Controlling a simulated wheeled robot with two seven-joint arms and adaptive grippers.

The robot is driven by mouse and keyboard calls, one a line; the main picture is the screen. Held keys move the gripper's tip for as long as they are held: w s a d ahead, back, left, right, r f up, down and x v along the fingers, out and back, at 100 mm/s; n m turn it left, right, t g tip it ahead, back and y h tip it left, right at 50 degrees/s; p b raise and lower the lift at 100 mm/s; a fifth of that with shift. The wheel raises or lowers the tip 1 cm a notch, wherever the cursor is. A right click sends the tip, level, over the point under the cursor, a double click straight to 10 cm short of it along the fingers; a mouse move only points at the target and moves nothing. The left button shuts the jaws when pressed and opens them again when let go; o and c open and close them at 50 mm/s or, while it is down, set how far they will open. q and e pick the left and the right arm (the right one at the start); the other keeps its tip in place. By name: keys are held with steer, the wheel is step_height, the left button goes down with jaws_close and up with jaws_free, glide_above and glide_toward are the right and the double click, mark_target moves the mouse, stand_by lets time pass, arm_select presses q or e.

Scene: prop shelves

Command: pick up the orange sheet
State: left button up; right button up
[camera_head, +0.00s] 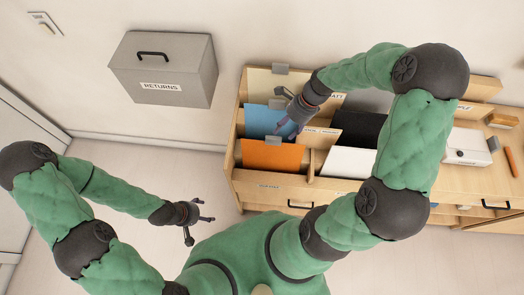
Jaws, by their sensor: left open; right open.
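The orange sheet (272,156) stands in the front left compartment of the wooden shelf unit (268,185). Its lower part is hidden by the compartment's front board. A blue sheet (262,121) stands in the compartment behind it. My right gripper (285,130) is open above the shelf, by the right edge of the blue sheet and just behind the orange sheet's top edge. I cannot tell whether it touches either sheet. My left gripper (198,222) is open and empty, low over the floor to the left of the shelf.
Black (359,130) and white (347,162) sheets stand in compartments to the right, partly behind my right arm. A grey RETURNS box (165,70) is on the wall. Floor at left is clear.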

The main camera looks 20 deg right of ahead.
mark_target(270, 144)
steer(key=shift+a+f, duration=0.2)
steer(key=shift+f, duration=0.15)
steer(key=b+x, duration=0.1)
steer(key=x, duration=0.3)
steer(key=shift+s+a+f, duration=0.1)
steer(key=shift+a+f, duration=0.05)
steer(key=shift+f, duration=0.1)
steer(key=shift+a+f, duration=0.25)
steer(key=x, duration=0.2)
steer(key=b+x, duration=0.1)
steer(key=x, duration=0.1)
steer(key=shift+a, duration=0.35)
steer(key=shift+c, duration=0.3)
jaws_close()
